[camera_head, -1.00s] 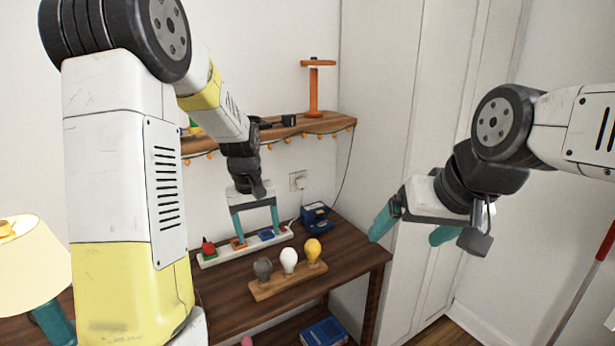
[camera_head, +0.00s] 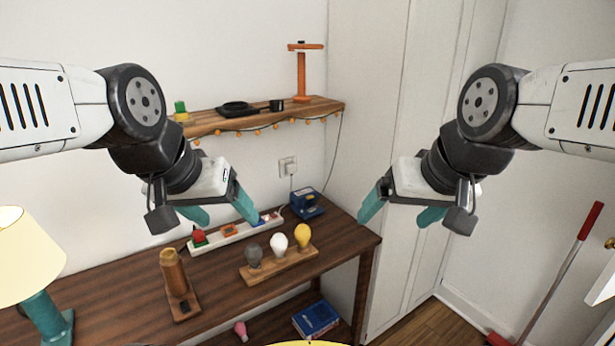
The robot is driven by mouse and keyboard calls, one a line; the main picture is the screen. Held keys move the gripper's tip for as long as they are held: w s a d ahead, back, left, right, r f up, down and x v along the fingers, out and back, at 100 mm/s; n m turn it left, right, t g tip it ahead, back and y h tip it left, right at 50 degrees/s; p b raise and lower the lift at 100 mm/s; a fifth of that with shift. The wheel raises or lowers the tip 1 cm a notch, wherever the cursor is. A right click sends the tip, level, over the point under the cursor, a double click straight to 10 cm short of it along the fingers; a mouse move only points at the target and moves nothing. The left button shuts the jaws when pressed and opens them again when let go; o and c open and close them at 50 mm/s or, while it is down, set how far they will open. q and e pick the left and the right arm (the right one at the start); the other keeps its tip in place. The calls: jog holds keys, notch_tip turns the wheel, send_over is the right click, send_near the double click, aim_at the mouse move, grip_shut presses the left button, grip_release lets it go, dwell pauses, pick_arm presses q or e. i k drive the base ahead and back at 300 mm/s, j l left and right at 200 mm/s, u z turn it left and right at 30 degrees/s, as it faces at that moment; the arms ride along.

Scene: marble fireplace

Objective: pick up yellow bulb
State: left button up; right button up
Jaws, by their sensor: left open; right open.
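The yellow bulb (camera_head: 303,235) stands upright at the right end of a small wooden holder (camera_head: 279,269) on the dark wooden table. A white bulb (camera_head: 279,243) and a grey bulb (camera_head: 254,254) stand to its left in the same holder. My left gripper (camera_head: 222,211) is open and empty, above the power strip, to the left of the bulbs. My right gripper (camera_head: 398,212) is open and empty, in the air to the right of the yellow bulb, past the table's right edge. Both grippers are apart from the bulbs.
A white power strip (camera_head: 236,233) with coloured plugs lies behind the holder, with a blue box (camera_head: 307,204) at its right. A wooden stand (camera_head: 178,284) and a lamp (camera_head: 30,258) are on the left. A shelf (camera_head: 225,125) with string lights hangs above. A blue book (camera_head: 316,318) lies below.

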aim_at(302, 233)
jog(key=k+u, duration=0.1)
jog(key=u, duration=1.05)
jog(key=l, duration=0.45)
jog(key=i+l+z, duration=0.1)
jog(key=l, duration=0.4)
